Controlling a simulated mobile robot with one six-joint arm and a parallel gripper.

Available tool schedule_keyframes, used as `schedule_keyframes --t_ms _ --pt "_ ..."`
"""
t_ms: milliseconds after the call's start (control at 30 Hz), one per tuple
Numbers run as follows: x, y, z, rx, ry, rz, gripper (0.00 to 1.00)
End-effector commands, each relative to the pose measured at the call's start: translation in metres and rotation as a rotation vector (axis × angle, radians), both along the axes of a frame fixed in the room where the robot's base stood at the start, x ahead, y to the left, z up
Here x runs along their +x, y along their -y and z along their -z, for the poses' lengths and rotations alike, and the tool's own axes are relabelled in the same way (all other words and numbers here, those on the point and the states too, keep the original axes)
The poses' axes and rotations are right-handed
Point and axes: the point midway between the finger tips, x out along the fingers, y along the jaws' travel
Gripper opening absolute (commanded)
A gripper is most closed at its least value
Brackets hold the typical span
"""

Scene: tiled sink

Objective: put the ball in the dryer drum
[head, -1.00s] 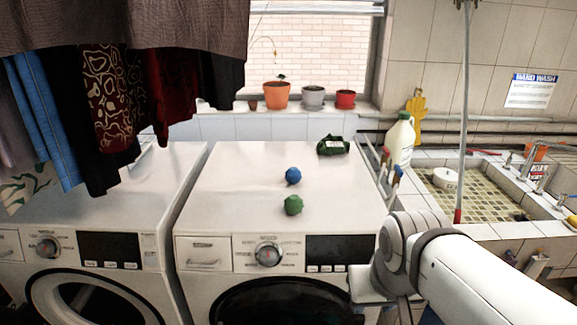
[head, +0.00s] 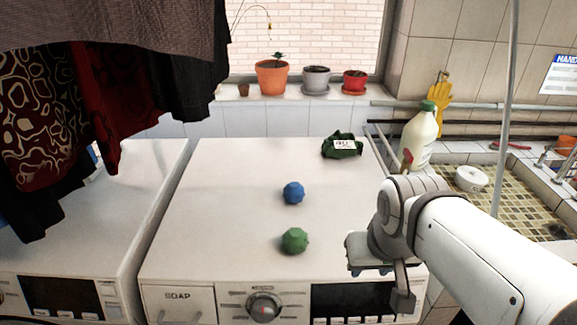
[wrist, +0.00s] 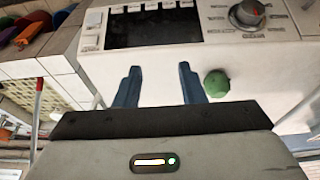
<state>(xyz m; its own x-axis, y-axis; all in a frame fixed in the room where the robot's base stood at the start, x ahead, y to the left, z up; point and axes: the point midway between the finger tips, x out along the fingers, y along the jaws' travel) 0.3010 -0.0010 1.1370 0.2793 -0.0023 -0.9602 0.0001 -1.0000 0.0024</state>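A green ball (head: 295,241) rests on top of the right-hand white machine (head: 225,220), near its front edge. A blue ball (head: 293,192) rests behind it. My gripper (head: 378,272) is at the machine's right front, to the right of both balls. In the wrist view my gripper (wrist: 158,72) is open, with nothing between its blue fingers. The green ball (wrist: 216,84) shows just right of the right finger, outside the gap. The blue ball is not visible in the wrist view. No drum opening is visible now.
A dark green packet (head: 342,146) lies at the machine's back right. A white bottle (head: 419,138) stands beside the tiled sink (head: 520,210). Another white machine (head: 75,250) stands left, under hanging clothes (head: 80,95). Potted plants (head: 272,78) line the windowsill. The machine top's middle is otherwise clear.

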Motion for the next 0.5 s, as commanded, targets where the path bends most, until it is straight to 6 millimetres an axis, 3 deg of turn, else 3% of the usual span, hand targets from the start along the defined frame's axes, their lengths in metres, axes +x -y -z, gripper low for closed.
schedule_keyframes --t_ms 167,300,367,500 --pt "0.000 0.000 0.000 0.000 0.000 0.000 0.37" --pt "0.007 -0.001 -0.002 0.001 0.000 0.010 0.49" --pt "0.018 -0.003 -0.005 0.003 0.002 0.027 0.54" --pt "0.067 -0.006 -0.013 0.011 0.019 0.110 0.65"
